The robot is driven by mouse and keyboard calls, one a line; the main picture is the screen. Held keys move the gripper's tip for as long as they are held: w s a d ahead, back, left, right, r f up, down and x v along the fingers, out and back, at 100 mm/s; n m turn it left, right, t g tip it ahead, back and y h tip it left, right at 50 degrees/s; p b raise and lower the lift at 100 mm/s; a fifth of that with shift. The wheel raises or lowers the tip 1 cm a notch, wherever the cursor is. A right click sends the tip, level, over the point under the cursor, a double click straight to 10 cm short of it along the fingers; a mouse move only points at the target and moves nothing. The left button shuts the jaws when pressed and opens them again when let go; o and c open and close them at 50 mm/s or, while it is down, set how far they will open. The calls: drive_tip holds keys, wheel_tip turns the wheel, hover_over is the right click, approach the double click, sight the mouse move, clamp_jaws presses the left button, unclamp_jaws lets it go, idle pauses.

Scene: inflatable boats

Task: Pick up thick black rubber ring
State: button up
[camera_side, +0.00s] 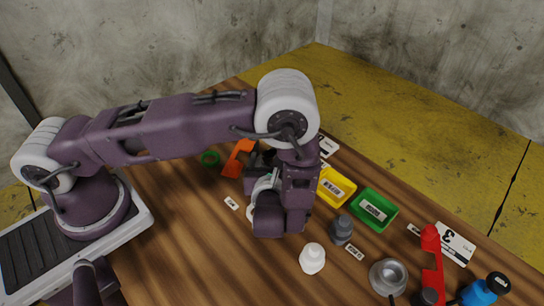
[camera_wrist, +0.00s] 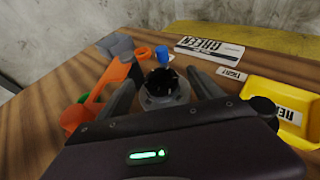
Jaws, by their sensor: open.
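In the wrist view a dark black round piece (camera_wrist: 162,79) with a ragged edge sits in or on a grey round base (camera_wrist: 165,101), between my two fingers. It may be the thick black rubber ring, but I cannot tell its full shape. My gripper (camera_wrist: 163,76) is open, with one finger on each side of this piece. I cannot tell whether either finger touches it. In the side view my wrist hides most of this spot, and only dark shapes (camera_side: 261,159) show beside it.
An orange tool (camera_wrist: 115,82) lies close to the left finger. A blue piece (camera_wrist: 162,54) stands beyond. A yellow bin (camera_wrist: 282,102) is to the right, with a green bin (camera_side: 374,210) beyond it.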

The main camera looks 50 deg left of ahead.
drive_tip(key=shift+w+a+f, duration=0.15)
drive_tip(key=shift+w+a, duration=0.2)
drive_tip(key=c, duration=1.4)
drive_tip(key=a+r+m+t+h, duration=0.2)
drive_tip(key=a+r+m+h, duration=0.15)
drive_tip(key=r, duration=1.05)
drive_tip(key=d+f+n+g+y, duration=0.2)
drive_tip(key=d+f+n+y, duration=0.1)
drive_tip(key=f, duration=0.1)
drive_tip(key=shift+d+n+y, duration=0.25)
drive_tip(key=shift+d, duration=0.05)
